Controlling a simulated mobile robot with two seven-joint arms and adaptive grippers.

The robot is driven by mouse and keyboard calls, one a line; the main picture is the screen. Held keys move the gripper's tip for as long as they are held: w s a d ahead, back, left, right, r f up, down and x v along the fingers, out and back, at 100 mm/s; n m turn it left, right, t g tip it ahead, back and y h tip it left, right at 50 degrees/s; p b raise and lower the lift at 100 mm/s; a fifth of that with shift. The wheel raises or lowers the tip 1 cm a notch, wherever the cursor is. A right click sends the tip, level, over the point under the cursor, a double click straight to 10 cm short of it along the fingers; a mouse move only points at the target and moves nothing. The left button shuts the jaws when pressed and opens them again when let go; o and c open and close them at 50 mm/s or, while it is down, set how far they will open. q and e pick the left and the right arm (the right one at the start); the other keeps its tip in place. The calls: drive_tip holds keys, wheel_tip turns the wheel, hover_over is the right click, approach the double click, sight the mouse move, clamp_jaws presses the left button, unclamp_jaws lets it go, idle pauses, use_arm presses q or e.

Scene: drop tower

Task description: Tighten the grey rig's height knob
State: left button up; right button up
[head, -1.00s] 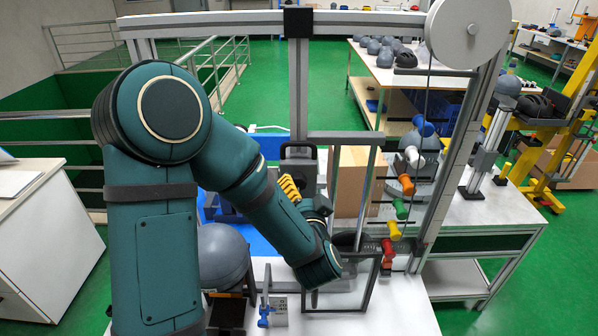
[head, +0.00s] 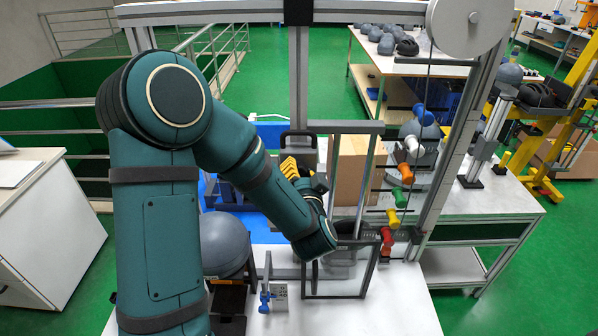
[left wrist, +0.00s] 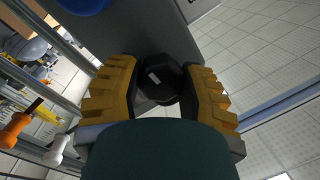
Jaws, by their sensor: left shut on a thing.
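My left gripper (left wrist: 160,90) has its two ribbed yellow fingers on either side of a black, faceted knob (left wrist: 160,76) with a small white mark. The knob sits on a dark grey face (left wrist: 150,32), part of the grey rig. In the head view, the yellow fingers of my left gripper (head: 292,170) show beside the rig's grey upright (head: 298,90), just under a black handle-like loop (head: 299,139). The knob itself is hidden there, and my arm covers part of the rig. My right gripper is not in view.
A large pale wheel (head: 468,22) tops the slanted post at right. Coloured handles, among them an orange one (head: 406,174), stick out along it. A cardboard box (head: 352,180) stands behind the clear guard. A grey dome (head: 224,245) sits left of the guard.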

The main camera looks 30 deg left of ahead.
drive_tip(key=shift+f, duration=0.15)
use_arm(q)
drive_tip(key=n+b, duration=0.3)
drive_tip(key=n, duration=0.1)
drive_tip(key=shift+h+b, duration=0.3)
drive_tip(key=n+b, duration=0.3)
drive_tip(key=n, duration=0.1)
drive_tip(key=shift+h, duration=0.4)
drive_tip(key=n+b, duration=0.3)
drive_tip(key=n, duration=0.1)
drive_tip(key=shift+a+h+b, duration=0.1)
drive_tip(key=shift+h+b, duration=0.2)
drive_tip(key=shift+r+n+h+b, duration=0.2)
drive_tip(key=shift+n+h+b, duration=0.3)
drive_tip(key=shift+n+b, duration=1.3)
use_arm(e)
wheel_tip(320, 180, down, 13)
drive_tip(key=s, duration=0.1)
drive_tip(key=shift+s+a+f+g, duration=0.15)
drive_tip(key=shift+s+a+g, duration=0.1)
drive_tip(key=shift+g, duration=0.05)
use_arm(q)
drive_tip(key=shift+n, duration=0.3)
drive_tip(key=o, duration=1.2)
drive_tip(key=shift+f, duration=0.1)
